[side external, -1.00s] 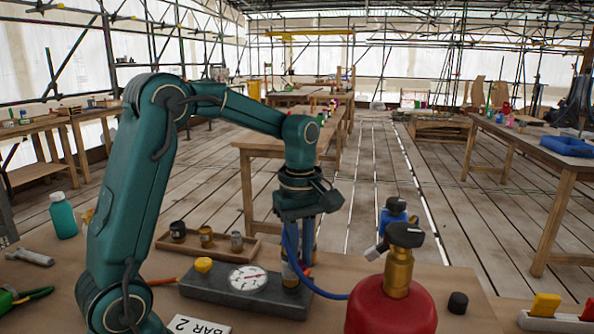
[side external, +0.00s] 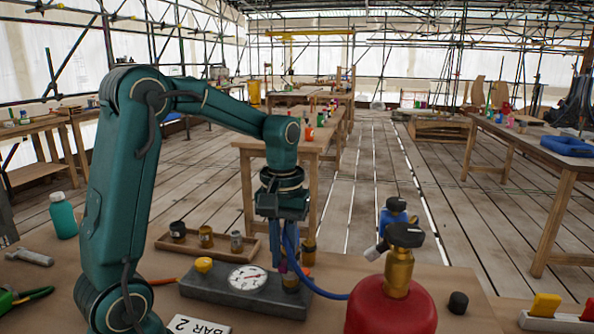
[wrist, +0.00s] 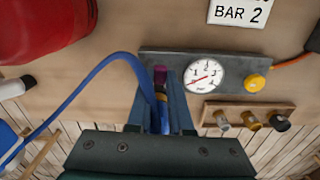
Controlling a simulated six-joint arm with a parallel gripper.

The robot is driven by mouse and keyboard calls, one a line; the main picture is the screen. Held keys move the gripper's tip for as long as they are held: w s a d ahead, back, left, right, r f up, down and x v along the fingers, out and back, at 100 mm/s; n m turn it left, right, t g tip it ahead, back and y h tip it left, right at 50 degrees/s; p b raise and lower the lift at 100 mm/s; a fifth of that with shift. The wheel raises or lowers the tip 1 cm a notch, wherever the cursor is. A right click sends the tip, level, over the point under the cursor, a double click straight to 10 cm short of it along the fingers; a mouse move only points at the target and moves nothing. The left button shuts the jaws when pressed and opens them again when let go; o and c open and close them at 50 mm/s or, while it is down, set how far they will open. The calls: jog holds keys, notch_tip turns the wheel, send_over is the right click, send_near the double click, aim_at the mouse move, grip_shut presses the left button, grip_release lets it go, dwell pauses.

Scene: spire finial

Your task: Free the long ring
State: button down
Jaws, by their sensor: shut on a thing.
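My gripper (side external: 281,250) points down over the right end of the grey block (side external: 215,288). In the wrist view its jaws (wrist: 153,90) are shut on a slim blue tool (wrist: 162,112), which has brass and a purple tip. A blue hose (wrist: 95,80) runs from the tool's side. A brass upright part (side external: 308,254) shows just right of the jaws. I cannot tell which part is the long ring.
A round gauge (side external: 247,278) and a yellow knob (side external: 204,264) are on the block. A red cylinder (side external: 390,305) with a brass valve stands at right, close to the hose. A wooden tray (side external: 208,246) with three small jars lies behind left. A "BAR 2" card (wrist: 240,11) lies in front.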

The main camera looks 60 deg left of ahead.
jog(key=shift+s+a+m, duration=0.15)
jog(key=shift+a+m, duration=0.15)
jog(key=shift+m, duration=0.7)
jog(key=shift+s+a+m, duration=0.15)
jog(key=shift+a+m, duration=0.1)
jog(key=shift+m, duration=0.75)
jog(key=shift+s+a+m, duration=0.15)
jog(key=shift+a+m, duration=0.15)
jog(key=shift+m, duration=0.7)
jog(key=c, duration=0.8)
grip_release()
jog(key=shift+r, duration=0.1)
jog(key=shift+r, duration=2.5)
